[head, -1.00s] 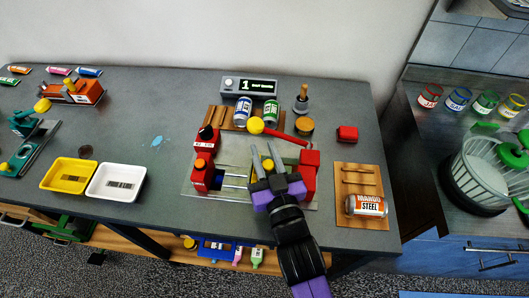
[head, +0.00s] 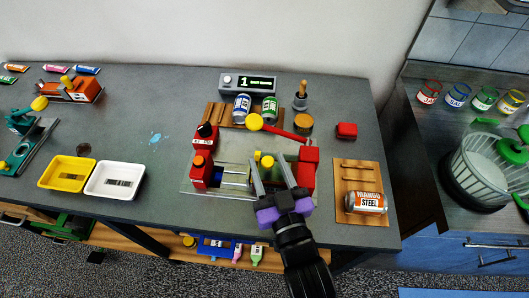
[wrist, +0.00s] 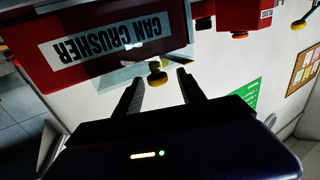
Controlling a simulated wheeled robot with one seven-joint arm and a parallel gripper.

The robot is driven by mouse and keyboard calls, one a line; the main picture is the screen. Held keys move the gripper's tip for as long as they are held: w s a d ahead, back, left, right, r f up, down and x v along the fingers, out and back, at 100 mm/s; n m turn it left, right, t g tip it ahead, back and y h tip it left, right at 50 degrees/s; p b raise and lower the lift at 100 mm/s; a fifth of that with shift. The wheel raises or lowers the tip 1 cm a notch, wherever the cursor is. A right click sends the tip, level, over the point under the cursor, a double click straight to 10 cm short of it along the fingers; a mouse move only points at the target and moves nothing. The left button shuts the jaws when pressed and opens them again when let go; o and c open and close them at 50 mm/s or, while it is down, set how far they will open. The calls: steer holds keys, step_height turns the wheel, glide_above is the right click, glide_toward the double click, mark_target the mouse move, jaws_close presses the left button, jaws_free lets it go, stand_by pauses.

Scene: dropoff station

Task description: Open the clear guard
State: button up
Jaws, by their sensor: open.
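The red can crusher (head: 308,165) stands mid-table, and its wrist-view sign (wrist: 105,34) reads "CAN CRUSHER" upside down. Its clear guard (wrist: 128,72) is a see-through pane in the wrist view, hard to make out in the head view. A round yellow knob (head: 267,161) appears to sit on the guard; it also shows in the wrist view (wrist: 157,76). My gripper (head: 270,161) is open and empty, its fingers on either side of the knob in the picture. In the wrist view the knob is beyond the fingertips; contact cannot be told.
A red lever with a yellow ball (head: 255,122) lies across the crusher's back. A blue can (head: 242,108) and a green can (head: 270,109) stand on a wooden rack behind. A silver can (head: 366,202) lies on a wooden board at right. White (head: 98,187) and yellow trays are at left.

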mark_target(273, 179)
steer(key=shift+v, duration=1.65)
steer(key=s+d+m+g+h, duration=0.1)
steer(key=s+d+m+h, duration=0.1)
steer(key=s+d, duration=0.8)
steer(key=s+d+m+g+h, duration=0.1)
steer(key=s+d+h, duration=0.3)
steer(key=s+d, duration=0.6)
steer(key=s+m, duration=0.1)
steer(key=s, duration=0.6)
steer(key=shift+s+d+r, duration=0.2)
steer(key=shift+d+r, duration=0.05)
